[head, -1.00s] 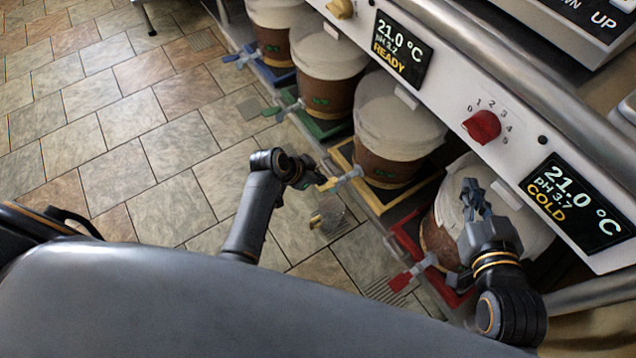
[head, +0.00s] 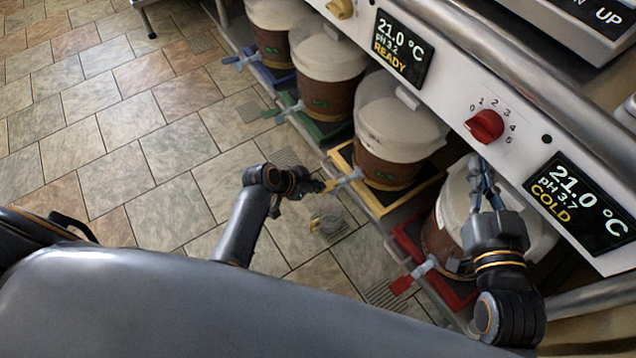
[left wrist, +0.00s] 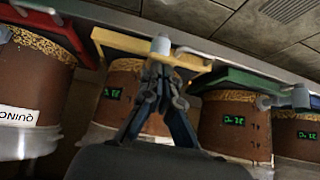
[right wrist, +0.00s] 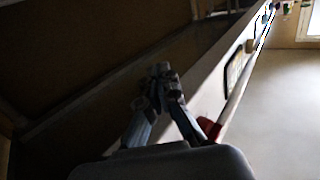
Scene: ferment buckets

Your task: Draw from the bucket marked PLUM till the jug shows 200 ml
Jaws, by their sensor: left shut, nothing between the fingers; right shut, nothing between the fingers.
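Several brown buckets with pale lids stand in a row; the bucket on the yellow tray (head: 385,172) is nearest my left gripper (head: 322,187). That gripper is shut and empty beside the yellow-handled tap (head: 345,178); touching or apart cannot be told. In the left wrist view its fingers (left wrist: 158,85) overlap that bucket. No PLUM label is readable. A clear vessel, perhaps the jug (head: 328,222), shows faintly below the yellow tap. My right gripper (head: 482,170) is shut and empty over the red-tray bucket.
A panel with a red dial (head: 485,126) and displays reading READY (head: 402,46) and COLD (head: 580,205) overhangs the buckets. Buckets on green (head: 322,110) and blue (head: 275,50) trays stand farther along.

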